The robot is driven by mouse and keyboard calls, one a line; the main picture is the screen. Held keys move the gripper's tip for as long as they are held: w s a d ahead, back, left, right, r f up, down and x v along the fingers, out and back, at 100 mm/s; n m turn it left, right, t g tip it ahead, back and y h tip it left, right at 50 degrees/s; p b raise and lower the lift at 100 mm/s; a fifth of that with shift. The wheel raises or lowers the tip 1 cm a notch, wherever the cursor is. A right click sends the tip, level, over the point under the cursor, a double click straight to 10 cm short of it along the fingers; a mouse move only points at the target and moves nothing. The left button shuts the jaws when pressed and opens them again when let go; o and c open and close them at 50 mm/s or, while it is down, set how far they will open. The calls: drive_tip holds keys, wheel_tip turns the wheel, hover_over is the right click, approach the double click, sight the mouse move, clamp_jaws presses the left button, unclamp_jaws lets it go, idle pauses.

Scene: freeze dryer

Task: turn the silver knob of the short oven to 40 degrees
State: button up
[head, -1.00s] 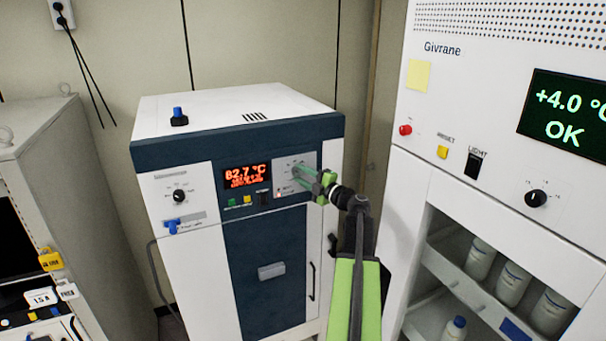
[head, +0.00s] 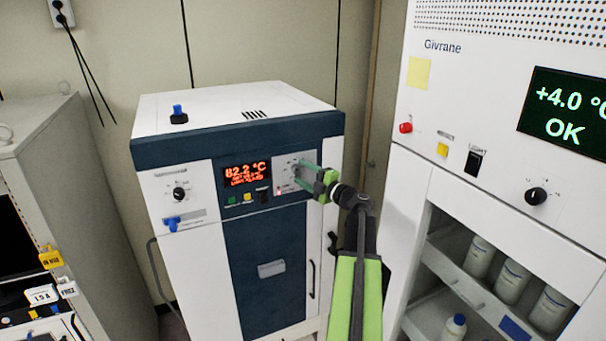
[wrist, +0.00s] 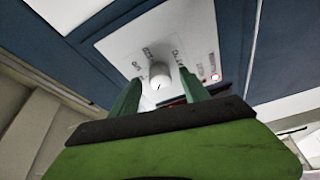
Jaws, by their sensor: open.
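The short oven (head: 232,105) is white with a dark blue front band and door. Its display (head: 246,173) reads 82.2 °C in orange. The silver knob (wrist: 159,75) sits on a pale panel with printed marks around it, right of the display. In the wrist view it lies between and just beyond my two green fingertips. I cannot see clear contact. My gripper (head: 300,174) is open in front of this panel, and it also shows in the wrist view (wrist: 158,82). In the head view my fingers partly hide the knob, and its setting is hard to read.
A black knob (head: 179,194) is on the oven's left panel, with a blue latch (head: 172,223) below. The tall Givrane unit (head: 400,190) stands close on the right with bottles (head: 480,258) on its shelves. A grey cabinet (head: 75,150) stands at left.

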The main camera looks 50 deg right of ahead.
drive_tip(key=s+f+b, duration=0.1)
drive_tip(key=s, duration=1.5)
drive_tip(key=shift+s+f, duration=0.25)
drive_tip(key=shift+s, duration=0.15)
